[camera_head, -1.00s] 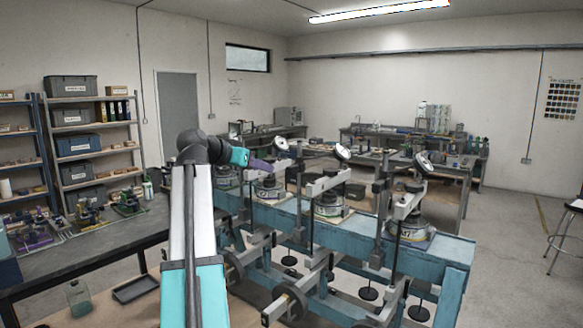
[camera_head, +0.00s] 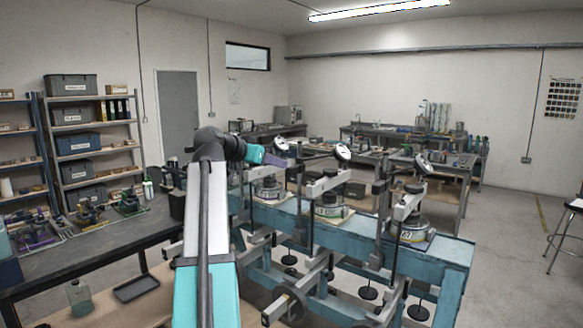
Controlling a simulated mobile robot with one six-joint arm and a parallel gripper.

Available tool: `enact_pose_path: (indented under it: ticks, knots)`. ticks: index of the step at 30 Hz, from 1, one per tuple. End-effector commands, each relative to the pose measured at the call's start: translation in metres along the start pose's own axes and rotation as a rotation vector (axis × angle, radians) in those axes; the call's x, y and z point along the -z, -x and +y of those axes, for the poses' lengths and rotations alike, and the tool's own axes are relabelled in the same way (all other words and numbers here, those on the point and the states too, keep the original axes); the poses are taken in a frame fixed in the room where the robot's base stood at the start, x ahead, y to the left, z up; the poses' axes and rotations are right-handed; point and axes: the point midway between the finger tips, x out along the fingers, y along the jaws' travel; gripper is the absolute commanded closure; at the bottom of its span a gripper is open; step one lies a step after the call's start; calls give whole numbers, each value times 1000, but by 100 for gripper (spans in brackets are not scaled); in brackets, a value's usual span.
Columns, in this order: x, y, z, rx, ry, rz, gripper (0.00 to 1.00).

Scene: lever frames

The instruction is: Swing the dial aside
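Three dials stand on upright rods over a row of lever frames.
The lever frames stand on a long blue bench (camera_head: 345,232), with round grey-green pots under their arms. Weights hang below. Open floor lies at right.

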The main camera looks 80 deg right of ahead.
Motion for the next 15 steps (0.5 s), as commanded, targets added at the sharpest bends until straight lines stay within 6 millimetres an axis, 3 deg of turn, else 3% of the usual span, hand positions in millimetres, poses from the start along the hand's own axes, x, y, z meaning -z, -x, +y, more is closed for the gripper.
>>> enact_pose_path:
  ticks: [15]
  knots:
    - [2,-74,0,-2,1,-2,62]
